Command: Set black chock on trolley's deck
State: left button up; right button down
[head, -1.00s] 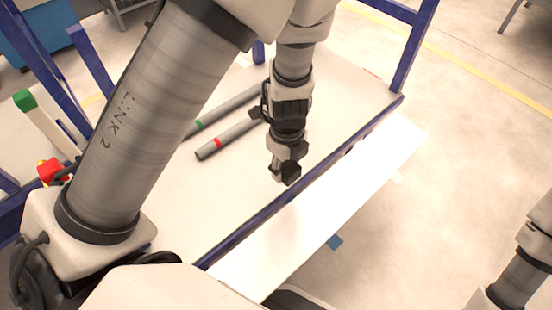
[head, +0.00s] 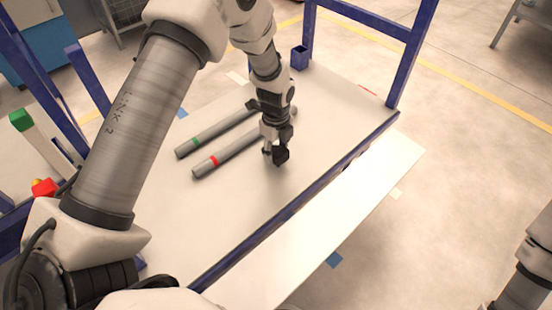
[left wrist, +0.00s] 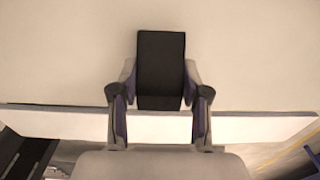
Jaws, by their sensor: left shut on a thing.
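The black chock (head: 281,156) is in the jaws of my left gripper (head: 274,150), over the pale deck (head: 250,210) of the blue-framed trolley. In the left wrist view, the chock (left wrist: 161,66) sits as a dark block between the two fingers of the left gripper (left wrist: 160,95), with the pale deck (left wrist: 60,55) behind it. I cannot tell whether its underside touches the deck. My right gripper is out of view; only part of my right arm shows at the right edge.
A pipe with a green band (head: 212,133) and a pipe with a red band (head: 225,156) lie on the deck left of the gripper. Blue posts (head: 408,60) rise at the deck's far end. A white board (head: 335,205) runs along the near side. The deck's near part is clear.

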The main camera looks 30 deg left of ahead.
aim_at(276, 158)
pick_arm(q)
notch_tip(276, 158, down, 3)
jog(key=shift+f+b, duration=0.1)
jog(key=shift+b, duration=0.5)
jog(key=shift+f, duration=0.15)
jog(key=o, duration=1.2)
notch_tip(276, 158, up, 12)
jog(key=p, duration=0.4)
jog(key=shift+r, duration=0.2)
